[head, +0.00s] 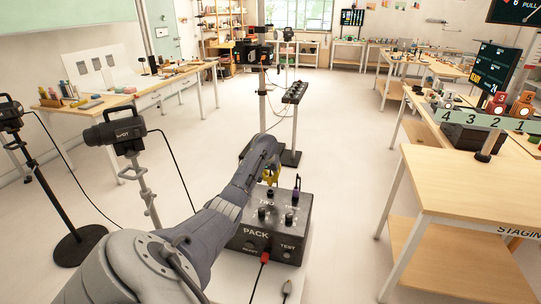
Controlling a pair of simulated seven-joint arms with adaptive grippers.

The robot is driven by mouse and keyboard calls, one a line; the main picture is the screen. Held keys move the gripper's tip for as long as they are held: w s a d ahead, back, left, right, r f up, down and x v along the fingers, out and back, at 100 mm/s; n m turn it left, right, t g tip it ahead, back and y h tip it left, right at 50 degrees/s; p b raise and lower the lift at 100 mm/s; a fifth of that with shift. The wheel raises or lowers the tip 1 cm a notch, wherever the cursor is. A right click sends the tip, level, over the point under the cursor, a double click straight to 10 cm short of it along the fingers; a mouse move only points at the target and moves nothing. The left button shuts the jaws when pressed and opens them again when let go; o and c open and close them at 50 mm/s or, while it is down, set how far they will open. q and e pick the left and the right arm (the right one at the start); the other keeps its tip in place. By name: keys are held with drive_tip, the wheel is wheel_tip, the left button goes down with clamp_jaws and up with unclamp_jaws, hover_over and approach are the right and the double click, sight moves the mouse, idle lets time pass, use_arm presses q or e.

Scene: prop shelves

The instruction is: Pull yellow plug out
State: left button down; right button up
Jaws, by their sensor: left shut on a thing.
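The yellow plug (271,178) shows just above the back of a dark grey box marked PACK (256,221). My left gripper (271,168) reaches over the box from the left and is shut on the yellow plug. The gripper's fingers are small and partly hidden by my own arm. I cannot tell whether the plug's lower end is in a socket of the box or clear of it. A dark plug with a purple part (296,190) stands upright at the box's back right. My right gripper is not in view.
A red plug (264,258) with a cable is at the box's front, and a grey plug (286,289) lies before it. Lamp stands (140,178) are at left, a wooden table (470,185) at right. Open floor (345,160) lies between the box and that table.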

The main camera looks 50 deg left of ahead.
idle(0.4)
use_arm(q)
drive_tip(key=shift+r, duration=1.95)
